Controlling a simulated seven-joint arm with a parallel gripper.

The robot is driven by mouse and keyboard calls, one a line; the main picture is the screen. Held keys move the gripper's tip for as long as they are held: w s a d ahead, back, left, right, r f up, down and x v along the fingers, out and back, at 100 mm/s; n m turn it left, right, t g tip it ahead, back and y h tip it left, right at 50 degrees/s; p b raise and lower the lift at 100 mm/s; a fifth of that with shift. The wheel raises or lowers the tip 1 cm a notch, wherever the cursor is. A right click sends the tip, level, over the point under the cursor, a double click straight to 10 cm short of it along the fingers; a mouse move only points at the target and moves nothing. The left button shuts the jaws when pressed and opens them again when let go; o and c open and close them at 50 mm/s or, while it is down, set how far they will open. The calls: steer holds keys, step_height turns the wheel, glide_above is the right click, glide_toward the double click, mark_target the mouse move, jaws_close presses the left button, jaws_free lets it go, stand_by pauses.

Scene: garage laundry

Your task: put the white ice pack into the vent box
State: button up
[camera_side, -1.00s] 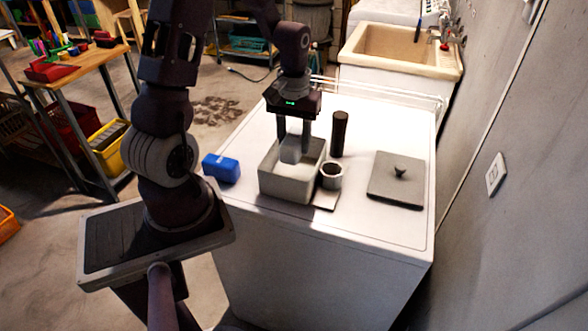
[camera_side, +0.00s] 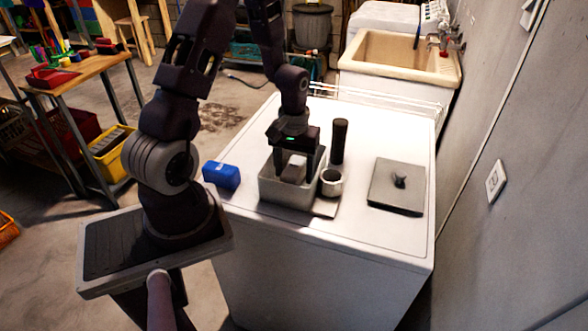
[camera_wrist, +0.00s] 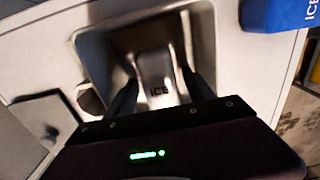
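The white ice pack (camera_side: 294,168) is between the fingers of my gripper (camera_side: 295,174), low inside the open grey vent box (camera_side: 285,195). There my gripper (camera_wrist: 160,85) points down into the box, whose pale rim (camera_wrist: 225,50) surrounds the pack. My gripper appears shut on the pack. The box's front wall hides the pack's lower part in the side view, so I cannot tell whether it touches the floor.
A blue ice pack (camera_side: 221,175) lies left of the box. A small grey cup (camera_side: 331,182) stands close to its right side, with a dark cylinder (camera_side: 339,141) behind. A grey knobbed lid (camera_side: 397,186) lies farther right. The white top's front is clear.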

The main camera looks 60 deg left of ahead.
mark_target(294, 165)
steer(key=shift+r, duration=0.15)
step_height(294, 165, up, 12)
steer(key=s+d+r+m+t+y, duration=0.1)
steer(key=s+d+r+m+t, duration=0.3)
steer(key=d+r, duration=0.6)
steer(key=s+d+r+m, duration=0.2)
steer(key=s+d, duration=0.1)
steer(key=s, duration=0.1)
steer(key=s+d+r+m+t+h, duration=0.1)
steer(key=s+d+m, duration=0.2)
steer(key=s+d, duration=0.1)
steer(key=shift+s+r+t, duration=0.3)
steer(key=shift+s+r, duration=0.1)
steer(key=shift+s, duration=0.05)
